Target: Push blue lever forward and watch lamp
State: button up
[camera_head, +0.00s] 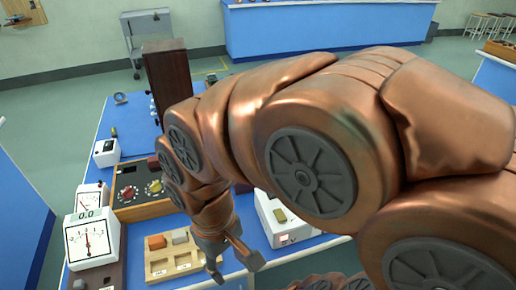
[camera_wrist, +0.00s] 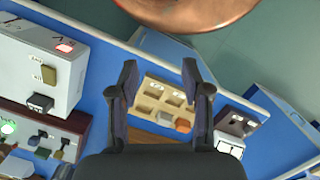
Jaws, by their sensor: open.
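My gripper (camera_head: 236,268) is open and empty, held above the front part of the blue bench (camera_head: 132,185). In the wrist view its two dark fingers (camera_wrist: 158,85) stand apart over a wooden tray of blocks. A white box (camera_wrist: 35,55) at the upper left of the wrist view bears a lit red lamp (camera_wrist: 64,47), a yellowish switch (camera_wrist: 48,73) and a black one. Below it, a brown panel (camera_wrist: 72,122) bears a lit green lamp (camera_wrist: 8,128) and small dark levers (camera_wrist: 40,139). I cannot tell any lever as blue. My arm hides part of the bench.
The wooden tray (camera_head: 158,268) holds an orange block and a pale one. White meters (camera_head: 92,237) and a knob box (camera_head: 143,190) stand at left. A tall brown box (camera_head: 168,75) stands at the back.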

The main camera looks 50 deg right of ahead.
jog(key=w+d+r+m+t+h+p, duration=0.1)
jog(key=w+d+m+t+p, duration=0.1)
jog(key=w+d, duration=0.75)
jog(key=w+d+m+t+p, duration=0.25)
jog(key=w+d, duration=0.45)
jog(key=d, duration=0.5)
jog(key=w+d+m+h+p, duration=0.1)
jog(key=w+d+p, duration=0.1)
jog(key=d, duration=0.9)
jog(key=shift+t, duration=0.45)
jog(key=shift+s+p+x, duration=0.15)
jog(key=shift+p+x, duration=0.35)
jog(key=shift+x, duration=1.45)
jog(key=shift+s+p+x, duration=0.1)
jog(key=shift+p+x, duration=0.4)
jog(key=shift+x, duration=1.4)
jog(key=shift+f, duration=0.1)
jog(key=shift+c, duration=0.4)
grip_shut()
